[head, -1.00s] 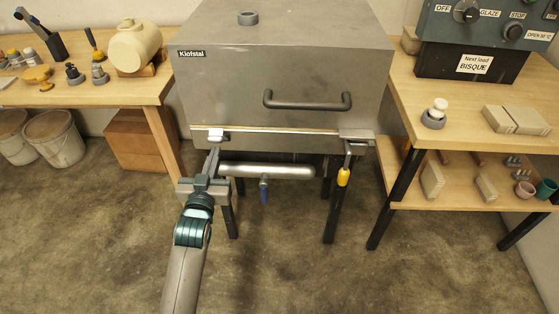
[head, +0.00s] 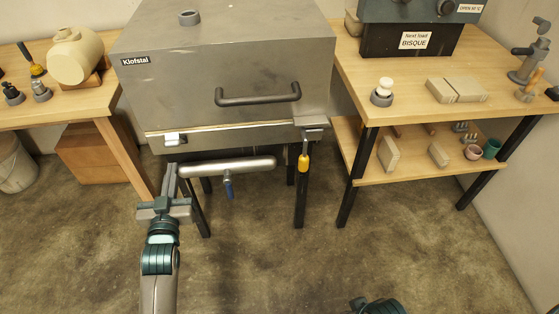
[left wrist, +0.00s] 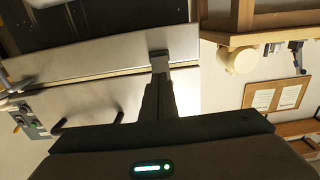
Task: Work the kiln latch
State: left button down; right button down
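The grey metal kiln (head: 225,60) stands in the middle of the head view, lid down, with a dark bar handle (head: 258,95) on its front. Its left latch (head: 173,139) is a pale clasp at the lid seam. Its right latch (head: 304,150) has a lever hanging down with a yellow grip (head: 303,163). My left gripper (head: 170,168) points up just below the left latch, its fingers close together. In the left wrist view its fingertips (left wrist: 159,58) overlap a pale metal strip; contact cannot be told. My right gripper is not visible; only a dark teal arm part shows at the bottom.
A silver pipe (head: 228,166) with a blue valve handle runs below the kiln front, close to my left gripper. Wooden tables stand left (head: 75,107) and right (head: 430,108); the right one has a lower shelf. The concrete floor in front is open.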

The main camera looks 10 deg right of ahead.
pick_arm(q)
jog(key=s+p, duration=0.1)
jog(key=s, duration=0.1)
jog(key=shift+s, duration=0.3)
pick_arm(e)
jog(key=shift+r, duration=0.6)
pick_arm(q)
jog(key=shift+f, duration=0.1)
